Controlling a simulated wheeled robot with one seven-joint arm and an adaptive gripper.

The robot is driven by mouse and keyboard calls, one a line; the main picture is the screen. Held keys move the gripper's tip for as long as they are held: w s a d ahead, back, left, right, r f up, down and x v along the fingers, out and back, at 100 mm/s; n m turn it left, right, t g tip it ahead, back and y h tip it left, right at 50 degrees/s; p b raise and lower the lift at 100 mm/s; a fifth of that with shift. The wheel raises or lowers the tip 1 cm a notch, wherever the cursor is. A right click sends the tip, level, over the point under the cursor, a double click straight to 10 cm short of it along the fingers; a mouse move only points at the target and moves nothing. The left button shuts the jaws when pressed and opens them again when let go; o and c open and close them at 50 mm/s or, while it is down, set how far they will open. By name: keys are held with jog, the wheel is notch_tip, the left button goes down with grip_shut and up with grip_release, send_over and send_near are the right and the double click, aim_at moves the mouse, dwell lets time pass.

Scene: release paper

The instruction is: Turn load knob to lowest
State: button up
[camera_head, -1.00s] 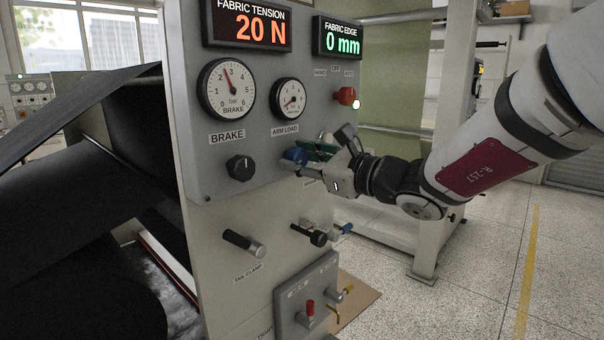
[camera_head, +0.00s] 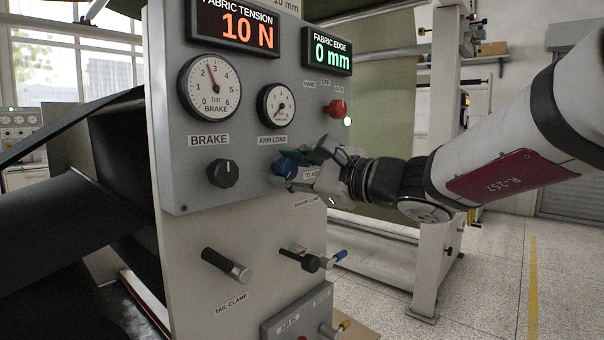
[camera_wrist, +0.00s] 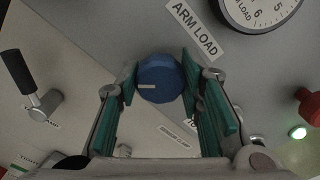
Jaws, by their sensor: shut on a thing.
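The blue load knob (camera_wrist: 161,78) sits below the ARM LOAD label, with a pale pointer mark on its left part in the wrist view. My gripper (camera_wrist: 160,82) has its green-padded fingers on both sides of the knob and is shut on it. In the head view my gripper (camera_head: 296,172) reaches the panel from the right and partly covers the knob (camera_head: 284,167). The ARM LOAD gauge (camera_head: 277,106) is above it; its red needle points to the lower left, near the low end. The tension display (camera_head: 236,27) reads 10 N.
A black BRAKE knob (camera_head: 223,173) is left of the blue knob, under the brake gauge (camera_head: 210,88). A red selector (camera_head: 335,109) with a lit lamp is at upper right. Clamp handles (camera_head: 226,265) stick out below. The floor at right is open.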

jog(key=o, duration=1.2)
jog(key=v, duration=1.2)
jog(key=shift+s, duration=0.1)
